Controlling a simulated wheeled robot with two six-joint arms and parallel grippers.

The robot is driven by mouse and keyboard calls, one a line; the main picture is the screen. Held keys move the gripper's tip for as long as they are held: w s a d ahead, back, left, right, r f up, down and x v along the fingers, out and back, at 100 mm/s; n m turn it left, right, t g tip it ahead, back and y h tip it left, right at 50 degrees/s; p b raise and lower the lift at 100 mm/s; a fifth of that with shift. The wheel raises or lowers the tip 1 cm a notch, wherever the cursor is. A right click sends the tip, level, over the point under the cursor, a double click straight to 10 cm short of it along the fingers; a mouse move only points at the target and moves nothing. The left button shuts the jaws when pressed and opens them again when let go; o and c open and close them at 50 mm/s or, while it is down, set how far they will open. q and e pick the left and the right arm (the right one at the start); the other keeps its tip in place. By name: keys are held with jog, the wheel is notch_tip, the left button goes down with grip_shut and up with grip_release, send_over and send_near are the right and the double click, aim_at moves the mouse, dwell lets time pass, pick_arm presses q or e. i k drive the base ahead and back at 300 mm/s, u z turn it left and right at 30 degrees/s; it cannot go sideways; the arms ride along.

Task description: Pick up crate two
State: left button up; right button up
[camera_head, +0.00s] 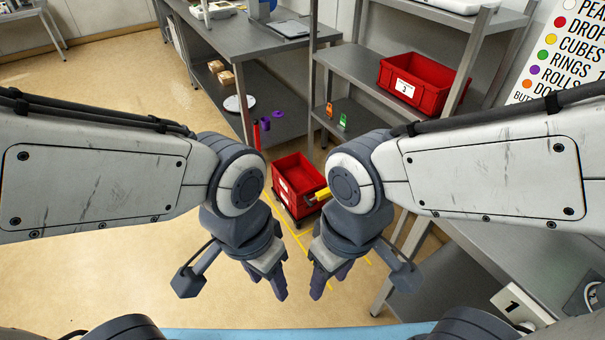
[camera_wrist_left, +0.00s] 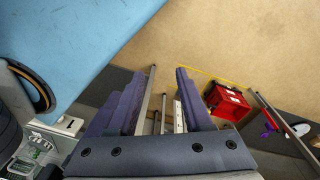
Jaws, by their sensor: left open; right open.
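One red crate (camera_head: 300,178) stands low on the floor in a yellow-marked area, partly hidden by my right arm; a white label is on its side. It also shows in the left wrist view (camera_wrist_left: 227,101). A second red crate (camera_head: 438,83) sits on a grey shelf at the upper right, with a white label whose number is too small to read surely. My left gripper (camera_head: 268,282) is open and empty, in front of the floor crate and apart from it. My right gripper (camera_head: 329,282) is open and empty beside it, also touching no crate.
A grey workbench (camera_head: 245,35) stands at the back, with small boxes and a white plate (camera_head: 239,103) on its lower shelf. An orange and a green item stand on the rack's lower shelf. A grey bench with a "1" sign (camera_head: 516,306) is at right. Floor at left is clear.

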aim_at(297, 176)
jog(key=u, duration=0.05)
jog(key=i, duration=0.35)
jog(key=u, duration=0.85)
jog(key=i, duration=0.65)
jog(key=u, duration=0.6)
jog(key=i, duration=0.7)
jog(key=z, duration=0.65)
jog(key=i, duration=0.7)
jog(key=z, duration=0.6)
